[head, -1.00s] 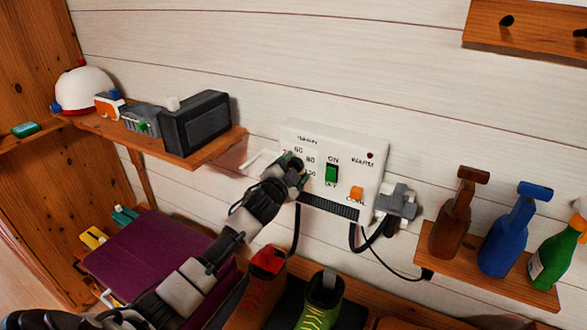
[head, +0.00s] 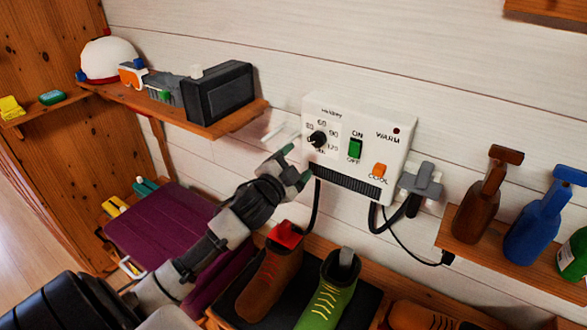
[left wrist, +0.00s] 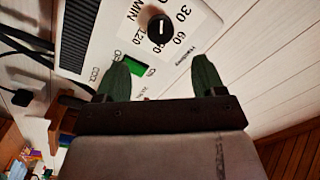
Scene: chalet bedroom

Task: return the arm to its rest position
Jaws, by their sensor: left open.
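My left arm comes in from the lower left in the head view. Its gripper (head: 296,165) is open and empty, with dark green fingertips apart, just left of and below the black timer dial (head: 317,139) on a white wall control box (head: 360,112). In the left wrist view the open fingers (left wrist: 160,72) stand either side of the dial's line, and the dial (left wrist: 160,29) is clear of them. The box also has a green switch (head: 355,148) and an orange button (head: 379,170). My right gripper is not in view.
A wall shelf (head: 232,121) with a black box (head: 217,91) is up left of my gripper. Below are a brown boot (head: 266,283) and a green boot (head: 325,300). A bottle shelf (head: 480,254) is at right. A grey plug (head: 422,180) and cables hang beside the control box.

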